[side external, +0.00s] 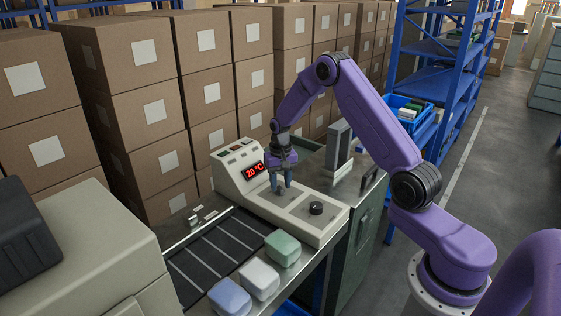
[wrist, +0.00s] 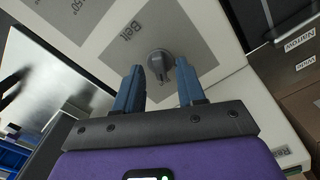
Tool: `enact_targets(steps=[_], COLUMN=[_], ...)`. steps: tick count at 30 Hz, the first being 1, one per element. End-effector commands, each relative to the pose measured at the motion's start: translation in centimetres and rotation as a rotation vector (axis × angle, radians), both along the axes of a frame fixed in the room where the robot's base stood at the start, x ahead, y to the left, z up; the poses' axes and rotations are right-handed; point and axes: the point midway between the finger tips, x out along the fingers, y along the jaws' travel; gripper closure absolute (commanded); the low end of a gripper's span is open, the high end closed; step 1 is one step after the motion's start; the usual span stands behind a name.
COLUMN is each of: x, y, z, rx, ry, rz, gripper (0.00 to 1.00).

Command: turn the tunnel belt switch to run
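The belt switch (wrist: 159,60) is a small grey knob on a grey plate marked "Belt" (wrist: 133,30). In the wrist view it shows just beyond and between my blue fingertips, with space on both sides. My gripper (side external: 280,184) points down over the control box (side external: 262,203), and it also shows in the wrist view (wrist: 160,77). Its fingers are apart and hold nothing. In the side view the gripper hides the switch. Which setting the switch points to cannot be read.
A black dial (side external: 316,208) sits to the right on the same box. A red display (side external: 254,170) reads 20 °C. A dark belt (side external: 215,252) lies in front, with blue (side external: 229,297), white (side external: 259,278) and green (side external: 283,247) blocks beside it. Stacked cartons (side external: 135,105) stand behind.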

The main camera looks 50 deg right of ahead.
Motion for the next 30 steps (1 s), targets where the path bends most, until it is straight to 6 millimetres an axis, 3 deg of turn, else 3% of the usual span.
enact_targets(steps=[21, 30], x=[0.0, 0.0], y=[0.0, 0.0], z=[14.1, 16.5], rx=[-0.001, 0.0], ry=[-0.003, 0.0], rz=[0.0, 0.0], gripper=[0.61, 0.61])
